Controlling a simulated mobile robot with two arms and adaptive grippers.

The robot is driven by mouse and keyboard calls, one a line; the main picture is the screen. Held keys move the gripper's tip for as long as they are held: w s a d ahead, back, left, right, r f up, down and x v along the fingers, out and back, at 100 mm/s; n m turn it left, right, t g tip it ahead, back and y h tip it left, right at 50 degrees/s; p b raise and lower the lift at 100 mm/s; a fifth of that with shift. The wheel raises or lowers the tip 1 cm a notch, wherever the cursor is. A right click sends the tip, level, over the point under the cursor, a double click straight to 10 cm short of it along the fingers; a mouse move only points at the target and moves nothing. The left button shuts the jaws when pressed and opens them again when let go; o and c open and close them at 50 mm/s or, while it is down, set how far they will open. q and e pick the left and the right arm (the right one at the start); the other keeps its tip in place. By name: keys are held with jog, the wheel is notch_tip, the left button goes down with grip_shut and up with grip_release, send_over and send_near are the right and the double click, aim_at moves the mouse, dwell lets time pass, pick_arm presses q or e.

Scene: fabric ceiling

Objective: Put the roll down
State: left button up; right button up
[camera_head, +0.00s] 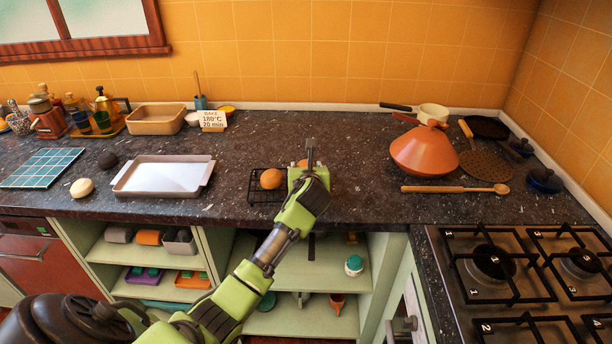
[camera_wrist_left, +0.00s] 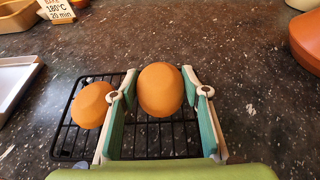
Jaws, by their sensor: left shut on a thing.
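My left gripper (camera_head: 309,158) reaches over the counter from below in the head view. In the left wrist view the left gripper (camera_wrist_left: 156,92) is shut on an orange-brown roll (camera_wrist_left: 160,88), one finger on each side of it. The held roll is over the right part of a black wire rack (camera_wrist_left: 68,131); I cannot tell whether it touches the wires. In the head view this roll (camera_head: 302,163) is mostly hidden behind the gripper. A second roll (camera_head: 270,179) sits on the rack's left part; it also shows in the left wrist view (camera_wrist_left: 92,105). My right gripper is not in view.
A white-lined baking tray (camera_head: 163,177) lies left of the rack. An orange tagine (camera_head: 423,150) and a wooden spoon (camera_head: 455,189) are to the right. A gas hob (camera_head: 520,262) is at the lower right. The counter behind the rack is clear.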

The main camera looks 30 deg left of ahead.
pick_arm(q)
jog(key=shift+s+f, duration=0.1)
jog(key=shift+f, duration=1.15)
jog(key=shift+f, duration=0.1)
jog(key=o, duration=1.1)
jog(key=v, duration=1.2)
jog(key=shift+d, duration=0.1)
